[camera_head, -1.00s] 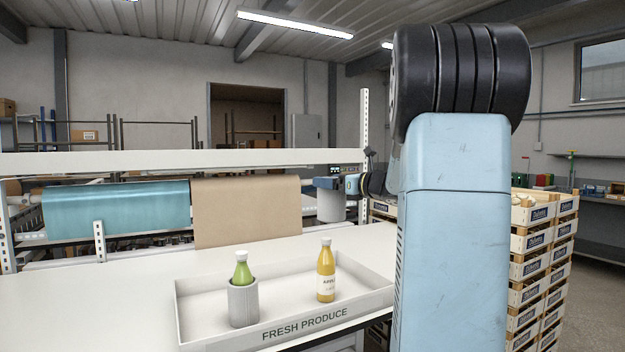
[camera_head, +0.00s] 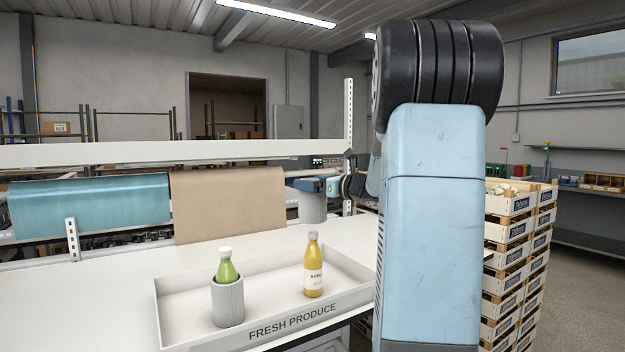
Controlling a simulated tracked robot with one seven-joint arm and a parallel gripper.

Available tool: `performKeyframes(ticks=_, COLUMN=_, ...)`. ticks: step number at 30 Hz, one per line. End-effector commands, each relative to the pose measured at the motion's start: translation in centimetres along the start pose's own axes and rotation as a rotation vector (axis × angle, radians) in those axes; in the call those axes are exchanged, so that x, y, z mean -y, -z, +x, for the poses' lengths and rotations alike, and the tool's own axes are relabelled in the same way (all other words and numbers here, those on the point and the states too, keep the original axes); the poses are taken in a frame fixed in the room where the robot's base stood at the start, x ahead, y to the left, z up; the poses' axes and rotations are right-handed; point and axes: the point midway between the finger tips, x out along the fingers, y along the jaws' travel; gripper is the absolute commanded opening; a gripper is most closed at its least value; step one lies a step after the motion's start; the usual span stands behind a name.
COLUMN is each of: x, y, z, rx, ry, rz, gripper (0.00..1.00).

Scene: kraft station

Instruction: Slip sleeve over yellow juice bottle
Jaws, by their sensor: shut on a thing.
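The yellow juice bottle (camera_head: 313,268) stands upright and bare in the right part of the white tray (camera_head: 166,312) marked "FRESH PRODUCE". A green bottle (camera_head: 226,270) stands at the left of the tray with a grey ribbed sleeve (camera_head: 228,304) around its lower part. My gripper (camera_head: 312,188) is shut on another grey sleeve (camera_head: 312,207). It holds this sleeve in the air, above and apart from the yellow bottle's cap. In the picture the held sleeve lies almost straight above the bottle; its distance in depth is hard to tell. The fingertips are small and partly hidden.
The tray sits on a white table (camera_head: 60,300) that is clear to the left. A shelf beam (camera_head: 120,154) runs behind, with a teal roll (camera_head: 90,208) and a brown paper roll (camera_head: 228,205) below it. Stacked crates (camera_head: 510,255) stand at the right.

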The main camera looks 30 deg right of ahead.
Motion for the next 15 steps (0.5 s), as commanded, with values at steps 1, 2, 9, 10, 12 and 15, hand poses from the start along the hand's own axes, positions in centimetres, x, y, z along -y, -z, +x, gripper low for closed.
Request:
performKeyframes(ticks=1, x=0.0, y=0.3, z=0.0, rx=0.0, ry=0.0, rz=0.001, gripper=0.77)
performKeyframes(ticks=2, x=0.0, y=0.5, z=0.0, rx=0.0, ry=0.0, rz=0.002, gripper=0.77)
performKeyframes(ticks=9, x=0.0, y=1.8, z=0.0, rx=0.0, ry=0.0, rz=0.001, gripper=0.77)
performKeyframes(ticks=10, x=0.0, y=2.0, z=0.0, rx=0.0, ry=0.0, rz=0.001, gripper=0.77)
performKeyframes(ticks=12, x=0.0, y=2.4, z=0.0, rx=0.0, ry=0.0, rz=0.001, gripper=0.77)
performKeyframes(ticks=15, x=0.0, y=3.0, z=0.0, rx=-0.001, ry=-0.001, rz=0.001, gripper=0.77)
